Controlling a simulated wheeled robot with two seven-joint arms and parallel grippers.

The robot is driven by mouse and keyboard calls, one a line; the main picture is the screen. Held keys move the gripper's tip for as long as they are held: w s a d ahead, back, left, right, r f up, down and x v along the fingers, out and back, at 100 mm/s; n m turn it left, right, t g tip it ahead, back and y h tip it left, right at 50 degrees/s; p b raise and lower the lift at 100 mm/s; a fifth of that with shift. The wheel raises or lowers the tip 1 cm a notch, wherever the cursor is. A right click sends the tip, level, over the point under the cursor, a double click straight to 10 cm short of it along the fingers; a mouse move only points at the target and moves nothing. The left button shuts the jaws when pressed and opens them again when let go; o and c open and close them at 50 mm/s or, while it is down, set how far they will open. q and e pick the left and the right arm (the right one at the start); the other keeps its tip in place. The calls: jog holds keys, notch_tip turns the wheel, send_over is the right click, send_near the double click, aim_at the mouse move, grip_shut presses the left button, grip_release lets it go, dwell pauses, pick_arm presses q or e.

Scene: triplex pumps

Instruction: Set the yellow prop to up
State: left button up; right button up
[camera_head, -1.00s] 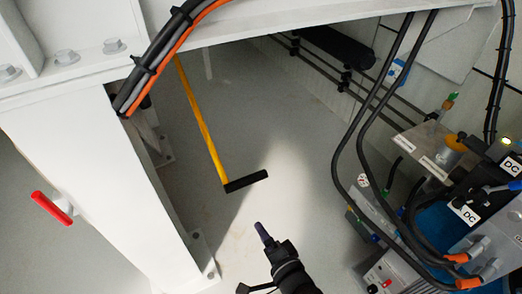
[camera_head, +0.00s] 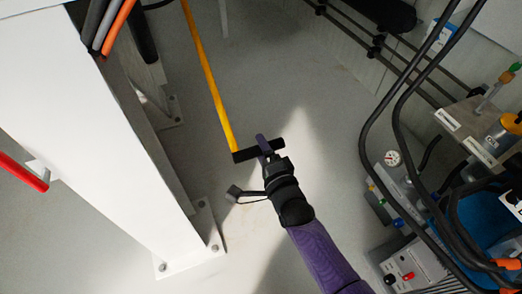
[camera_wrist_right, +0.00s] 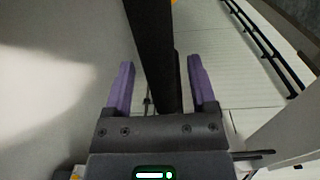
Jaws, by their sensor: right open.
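The yellow prop (camera_head: 209,80) is a long yellow rod that hangs down from the top of the head view. A black crossbar handle (camera_head: 243,155) sits at its lower end. My right gripper (camera_head: 263,143) is at the right part of this handle. In the right wrist view, its two purple fingers (camera_wrist_right: 161,64) are apart, with the black handle (camera_wrist_right: 152,45) running between them. Gaps show on both sides of the handle. A small bit of yellow shows at the top edge there. The prop's upper end is out of view. My left gripper is not in view.
A white frame post (camera_head: 105,150) with a bolted foot stands left of the prop, with a red handle (camera_head: 22,172) beyond it. Black hoses (camera_head: 372,125) and a gauge (camera_head: 392,158) crowd the right side. The grey floor between is clear.

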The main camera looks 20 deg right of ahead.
jog(key=shift+w, duration=0.2)
grip_shut()
dwell(0.3)
dwell(1.1)
